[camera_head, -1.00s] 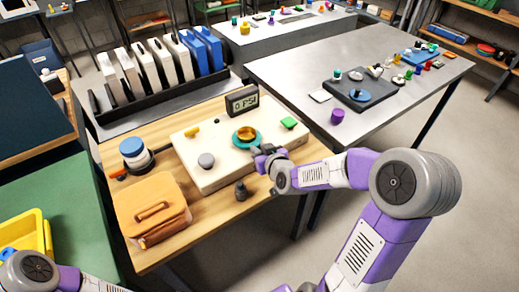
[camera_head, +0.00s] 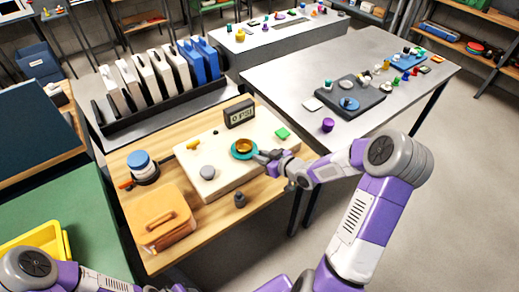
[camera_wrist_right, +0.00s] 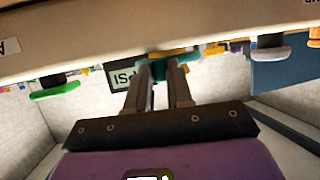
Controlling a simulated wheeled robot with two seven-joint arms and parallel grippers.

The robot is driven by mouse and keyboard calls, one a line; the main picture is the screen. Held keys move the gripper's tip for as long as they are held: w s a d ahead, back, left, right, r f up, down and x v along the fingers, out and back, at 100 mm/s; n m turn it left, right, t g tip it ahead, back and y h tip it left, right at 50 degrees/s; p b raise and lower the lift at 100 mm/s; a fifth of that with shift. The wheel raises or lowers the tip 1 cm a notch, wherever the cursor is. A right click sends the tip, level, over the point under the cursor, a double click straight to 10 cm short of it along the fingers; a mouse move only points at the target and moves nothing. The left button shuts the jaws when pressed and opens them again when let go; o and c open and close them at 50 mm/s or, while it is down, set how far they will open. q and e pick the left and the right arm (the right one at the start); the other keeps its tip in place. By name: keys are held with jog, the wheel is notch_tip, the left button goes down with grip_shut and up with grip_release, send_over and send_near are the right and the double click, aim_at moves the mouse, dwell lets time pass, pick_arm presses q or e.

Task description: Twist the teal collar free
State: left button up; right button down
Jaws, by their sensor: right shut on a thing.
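The teal collar (camera_head: 234,154) is a ring around a brass-coloured fitting (camera_head: 244,146) on the cream block (camera_head: 215,178). My right gripper (camera_head: 263,155) is at the collar's right side, low over the block. In the right wrist view the collar (camera_wrist_right: 170,54) shows at the fingertips, and the two fingers are shut on its edge. The collar still sits at the fitting; whether it is loose cannot be told. Part of my left arm shows at the bottom left, but its fingers do not show.
A display (camera_head: 240,113) reading 0 PSI stands behind the collar. A green knob (camera_head: 282,133), a grey knob (camera_head: 207,172) and a yellow handle (camera_head: 193,144) are on the block. A dark grey piece (camera_head: 240,200), an orange case (camera_head: 158,225) and a blue-capped jar (camera_head: 142,166) stand nearby.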

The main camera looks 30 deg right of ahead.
aim_at(257, 148)
jog(key=shift+w+d+r+n+g+y+p, duration=0.1)
jog(key=shift+w+d+n+g+y+p, duration=0.35)
jog(key=shift+p, duration=0.85)
jog(key=shift+d+r+n+y+p, duration=0.1)
jog(key=shift+d+n+y+p, duration=0.2)
jog(key=shift+n+y+p, duration=0.75)
jog(key=shift+w+d+n+g+y+p, duration=0.25)
jog(key=shift+d+y+p, duration=0.15)
jog(key=shift+p, duration=1.2)
jog(key=shift+w+d+f+n+g+y+p, duration=0.1)
jog(key=shift+w+d+n+g+y+p, duration=0.3)
jog(key=shift+n+g+y, duration=0.3)
jog(key=shift+w+d+n+g+y, duration=0.25)
jog(key=shift+w+n+g+y, duration=0.15)
jog(key=shift+n+y, duration=0.35)
jog(key=c, duration=1)
grip_release()
jog(key=shift+f, duration=0.1)
jog(key=v, duration=0.7)
jog(key=shift+s+d+r, duration=0.15)
jog(key=shift+d+r, duration=0.05)
jog(key=shift+r, duration=0.05)
